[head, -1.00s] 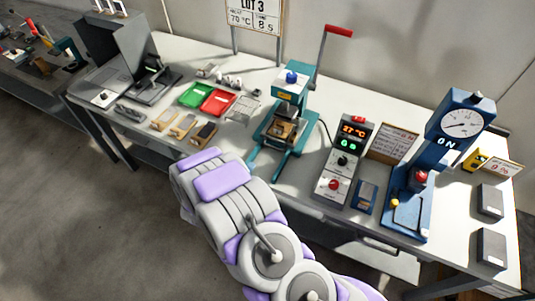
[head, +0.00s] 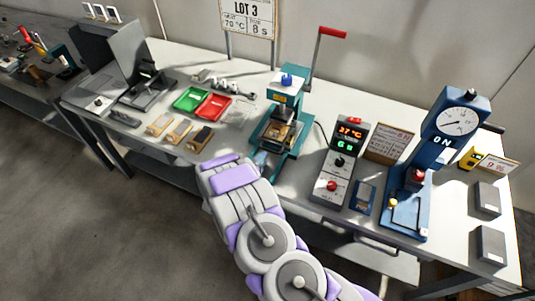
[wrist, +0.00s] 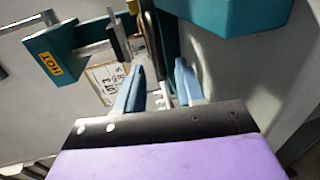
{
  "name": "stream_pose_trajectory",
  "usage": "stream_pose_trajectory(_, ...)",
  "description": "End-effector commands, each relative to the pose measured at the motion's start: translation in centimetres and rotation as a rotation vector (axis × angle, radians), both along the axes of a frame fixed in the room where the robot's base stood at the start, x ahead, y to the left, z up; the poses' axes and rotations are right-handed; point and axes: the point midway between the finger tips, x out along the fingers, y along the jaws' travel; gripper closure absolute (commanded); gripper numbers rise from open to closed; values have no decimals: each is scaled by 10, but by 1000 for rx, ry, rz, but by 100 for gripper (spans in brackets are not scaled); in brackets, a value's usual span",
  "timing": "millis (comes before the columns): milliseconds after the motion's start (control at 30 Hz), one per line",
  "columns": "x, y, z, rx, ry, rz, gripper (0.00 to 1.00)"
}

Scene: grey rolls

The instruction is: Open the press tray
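The teal press (head: 285,92) with its red-tipped lever (head: 331,32) stands on the bench. Its tray (head: 280,133) is low at the front, with a brown and pale piece on it. In the wrist view a pale printed piece marked LOT 3 (wrist: 108,80) lies left of my fingers, beside a teal part labelled HOT (wrist: 52,58). My gripper (wrist: 159,84) is open, its two blue fingers apart, pointing at the press. Thin metal parts show between and beyond the fingers; I cannot tell if they touch. In the head view my arm hides most of the gripper.
Green (head: 191,99) and red (head: 213,105) trays and several small blocks lie left of the press. A control box (head: 342,160) reading 37 °C and a blue gauge press (head: 440,135) stand to its right. A LOT 3 sign (head: 248,18) is behind.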

Motion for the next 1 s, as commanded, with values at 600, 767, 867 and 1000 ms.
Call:
stream_pose_trajectory(600, 53, -21, -13, -1, 1, 0, 62)
stream_pose_trajectory(767, 53, -20, -12, 1, 1, 1, 63)
stream_pose_trajectory(867, 53, -20, -12, 0, 0, 1, 73)
stream_pose_trajectory(1000, 53, -20, -12, 0, 0, 1, 86)
